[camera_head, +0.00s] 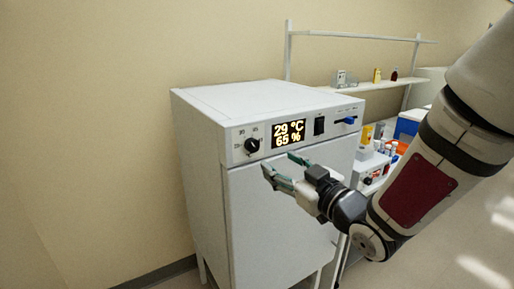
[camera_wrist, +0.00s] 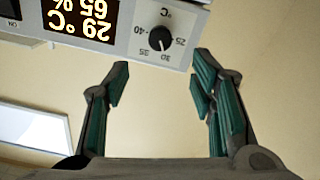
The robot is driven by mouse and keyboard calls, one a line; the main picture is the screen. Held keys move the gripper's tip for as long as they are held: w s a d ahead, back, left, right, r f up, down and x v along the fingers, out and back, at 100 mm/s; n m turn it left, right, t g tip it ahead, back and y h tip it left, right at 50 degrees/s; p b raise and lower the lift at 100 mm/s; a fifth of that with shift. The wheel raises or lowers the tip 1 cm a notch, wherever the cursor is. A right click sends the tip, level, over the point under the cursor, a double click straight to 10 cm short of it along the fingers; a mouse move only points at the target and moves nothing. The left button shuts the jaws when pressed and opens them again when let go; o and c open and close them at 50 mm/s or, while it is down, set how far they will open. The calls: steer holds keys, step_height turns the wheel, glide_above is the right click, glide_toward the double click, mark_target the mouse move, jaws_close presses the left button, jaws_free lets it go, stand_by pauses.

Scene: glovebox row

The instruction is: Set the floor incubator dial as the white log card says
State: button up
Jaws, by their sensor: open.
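The floor incubator (camera_head: 255,100) is a white cabinet with a control panel on its upper front. Its dial (camera_head: 252,145) is a black round knob at the panel's left. In the wrist view, upside down, the dial (camera_wrist: 160,38) has marks 25, 30, 35 and 40 °C, and its white pointer is close to 30. The display (camera_head: 289,133) reads 29 °C and 65 %. My gripper (camera_head: 279,162) is open and empty, in front of the panel, below and right of the dial. In the wrist view the dial lies beyond the fingertips (camera_wrist: 160,65), between them sideways. No white log card shows.
A bench at the right carries bottles, an orange bowl and a blue box (camera_head: 409,122). A wall stands close at the incubator's left.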

mark_target(254, 147)
steer(key=p+x, duration=0.1)
steer(key=x, duration=1.1)
steer(key=c, duration=1.1)
